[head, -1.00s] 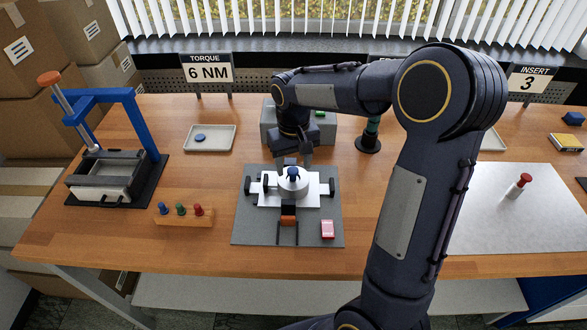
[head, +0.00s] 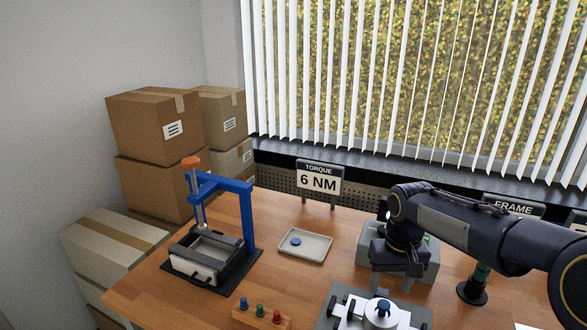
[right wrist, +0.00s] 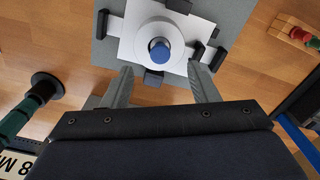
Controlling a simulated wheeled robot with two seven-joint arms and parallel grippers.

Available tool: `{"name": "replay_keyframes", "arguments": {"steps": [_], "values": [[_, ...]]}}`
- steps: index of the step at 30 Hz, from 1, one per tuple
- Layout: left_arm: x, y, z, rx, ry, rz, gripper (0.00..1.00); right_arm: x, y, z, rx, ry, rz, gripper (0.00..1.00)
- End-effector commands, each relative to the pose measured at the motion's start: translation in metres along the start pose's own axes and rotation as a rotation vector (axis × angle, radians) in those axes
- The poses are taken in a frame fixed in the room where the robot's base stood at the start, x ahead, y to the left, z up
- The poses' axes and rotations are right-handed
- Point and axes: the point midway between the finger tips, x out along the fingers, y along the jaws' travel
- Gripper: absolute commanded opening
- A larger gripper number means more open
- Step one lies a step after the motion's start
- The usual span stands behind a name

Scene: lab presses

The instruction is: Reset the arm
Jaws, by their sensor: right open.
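My right gripper (head: 390,286) hangs open above and behind the white fixture (head: 348,308) at the bottom of the head view. In the right wrist view its two fingers (right wrist: 160,82) are spread and empty. A round white piece with a blue knob (head: 383,308) sits in the middle of the fixture; the blue knob (right wrist: 160,50) shows beyond the fingertips, apart from them. The fixture's front part is cut off in the head view. My left gripper is not in view.
A tray (head: 318,245) holds a blue disc. Coloured pegs stand in a wooden block (head: 262,318). A grey box (head: 370,240) is behind my right gripper. A dark stand (head: 472,290) is at the right.

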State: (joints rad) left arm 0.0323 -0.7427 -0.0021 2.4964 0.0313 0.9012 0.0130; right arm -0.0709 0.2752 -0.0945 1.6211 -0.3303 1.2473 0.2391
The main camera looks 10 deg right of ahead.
Motion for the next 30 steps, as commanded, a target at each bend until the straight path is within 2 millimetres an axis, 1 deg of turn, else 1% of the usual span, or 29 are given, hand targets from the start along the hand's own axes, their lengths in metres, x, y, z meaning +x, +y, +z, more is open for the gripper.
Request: {"name": "replay_keyframes", "arguments": {"steps": [2, 5, 6, 8, 9, 11, 12, 15, 16, 18, 21, 24, 30], "values": [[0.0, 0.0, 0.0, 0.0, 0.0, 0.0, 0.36, -0.009, 0.002, 0.015, 0.002, 0.024, -0.031, 0.54], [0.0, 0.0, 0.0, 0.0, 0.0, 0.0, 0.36, -0.022, 0.002, 0.048, 0.0, 0.08, -0.101, 0.54], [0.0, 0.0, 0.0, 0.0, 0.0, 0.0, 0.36, -0.026, 0.001, 0.065, -0.002, 0.107, -0.133, 0.54], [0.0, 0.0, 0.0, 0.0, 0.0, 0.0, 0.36, -0.031, -0.002, 0.092, -0.005, 0.152, -0.183, 0.54], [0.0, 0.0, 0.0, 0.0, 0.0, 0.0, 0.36, -0.033, -0.004, 0.109, -0.007, 0.184, -0.213, 0.54], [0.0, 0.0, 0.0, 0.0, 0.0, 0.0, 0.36, -0.033, -0.009, 0.134, -0.009, 0.232, -0.256, 0.54], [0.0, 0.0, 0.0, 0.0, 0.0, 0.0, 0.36, -0.032, -0.013, 0.15, -0.01, 0.263, -0.28, 0.54], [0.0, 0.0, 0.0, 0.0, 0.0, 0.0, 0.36, -0.025, -0.022, 0.183, -0.009, 0.333, -0.33, 0.54], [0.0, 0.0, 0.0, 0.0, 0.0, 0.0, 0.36, -0.022, -0.025, 0.191, -0.009, 0.351, -0.343, 0.54], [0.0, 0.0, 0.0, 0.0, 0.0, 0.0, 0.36, -0.016, -0.03, 0.205, -0.009, 0.387, -0.364, 0.54], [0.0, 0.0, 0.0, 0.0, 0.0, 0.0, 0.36, -0.009, -0.036, 0.218, -0.008, 0.42, -0.382, 0.54], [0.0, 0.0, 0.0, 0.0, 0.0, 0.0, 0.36, -0.005, -0.038, 0.223, -0.007, 0.435, -0.389, 0.54], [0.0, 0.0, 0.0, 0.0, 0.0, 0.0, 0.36, -0.005, -0.038, 0.223, -0.007, 0.436, -0.39, 0.54]]}}
